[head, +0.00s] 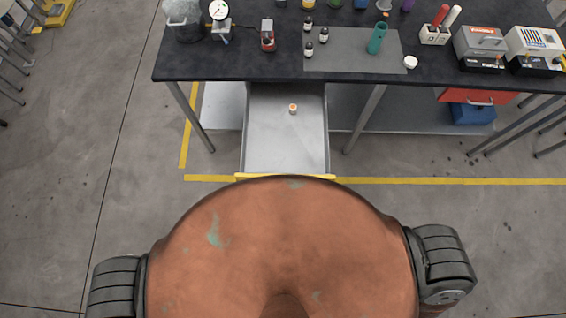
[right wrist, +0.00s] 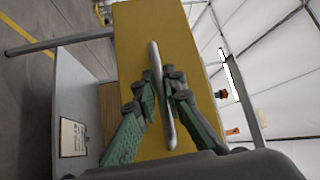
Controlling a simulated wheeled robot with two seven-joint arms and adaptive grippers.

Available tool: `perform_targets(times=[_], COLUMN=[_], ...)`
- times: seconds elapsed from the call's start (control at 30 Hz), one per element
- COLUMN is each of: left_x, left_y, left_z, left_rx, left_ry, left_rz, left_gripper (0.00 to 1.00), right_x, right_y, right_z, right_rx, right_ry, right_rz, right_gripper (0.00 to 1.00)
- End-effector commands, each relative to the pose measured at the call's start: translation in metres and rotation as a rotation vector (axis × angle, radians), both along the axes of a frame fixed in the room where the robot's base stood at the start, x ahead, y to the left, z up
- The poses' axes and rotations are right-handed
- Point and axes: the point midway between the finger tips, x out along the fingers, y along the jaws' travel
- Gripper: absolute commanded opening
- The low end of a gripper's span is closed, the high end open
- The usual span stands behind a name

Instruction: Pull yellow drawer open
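The yellow drawer stands well out from under the dark workbench in the head view, its grey interior (head: 285,140) showing. Only a thin strip of its yellow front (head: 330,177) shows above my body. In the right wrist view the yellow drawer front (right wrist: 200,60) fills the middle, with a silver bar handle (right wrist: 154,56) across it. My right gripper (right wrist: 160,88) has its green fingers on both sides of the handle, close against it, and looks shut on it. My body hides the right gripper in the head view. My left gripper is in neither view.
A small orange-and-white item (head: 293,108) lies in the drawer. The workbench (head: 220,62) carries bottles, a green flask (head: 377,38) and instruments. A red drawer (head: 480,97) and blue box (head: 473,114) are at right. Bench legs flank the drawer; floor beyond is clear.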

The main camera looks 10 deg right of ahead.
Motion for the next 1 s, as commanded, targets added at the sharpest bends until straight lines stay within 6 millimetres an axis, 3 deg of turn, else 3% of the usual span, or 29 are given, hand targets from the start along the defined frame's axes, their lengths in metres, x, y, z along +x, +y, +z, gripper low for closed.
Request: perform_targets(times=[0.47,1.0], left_x=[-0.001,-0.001], left_y=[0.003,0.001], left_z=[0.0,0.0], left_rx=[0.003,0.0], left_ry=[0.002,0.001], left_rz=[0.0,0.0], left_gripper=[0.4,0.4], right_x=[-0.009,-0.085], right_y=[-0.006,-0.067], right_z=[-0.002,-0.015], right_rx=[-0.002,-0.002], right_ry=[0.002,0.002], right_rz=[0.003,0.003], right_gripper=[0.15,0.15])
